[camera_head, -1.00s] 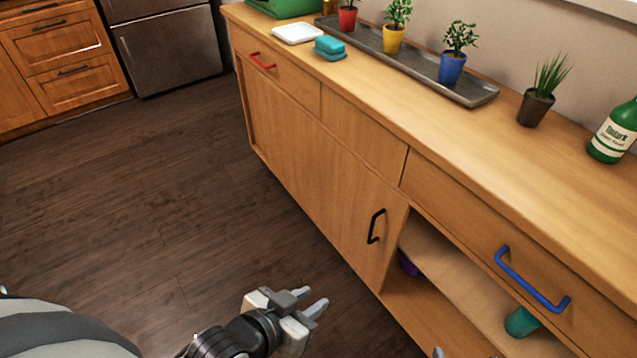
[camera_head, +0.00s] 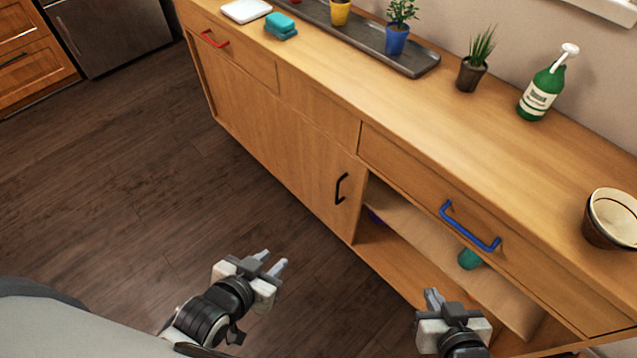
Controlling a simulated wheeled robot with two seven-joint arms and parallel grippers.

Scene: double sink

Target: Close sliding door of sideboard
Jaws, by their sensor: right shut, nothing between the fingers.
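The wooden sideboard (camera_head: 420,118) runs diagonally from the upper left to the lower right. Its sliding door (camera_head: 305,160) with a black vertical handle (camera_head: 341,188) stands at the left-middle, and the compartment to its right is open. My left gripper (camera_head: 271,260) is over the floor in front of the door, apart from it, with its fingers apart and empty. My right gripper (camera_head: 433,295) is at the lower right, in front of the open compartment, shut and empty. Neither gripper touches the handle.
The open compartment has a shelf (camera_head: 410,225) with a teal item (camera_head: 470,259) and a partly hidden purple item (camera_head: 375,217). A blue drawer handle (camera_head: 468,228) juts out above it. Plants, a green bottle (camera_head: 541,93) and a bowl (camera_head: 610,217) stand on top. The floor at left is clear.

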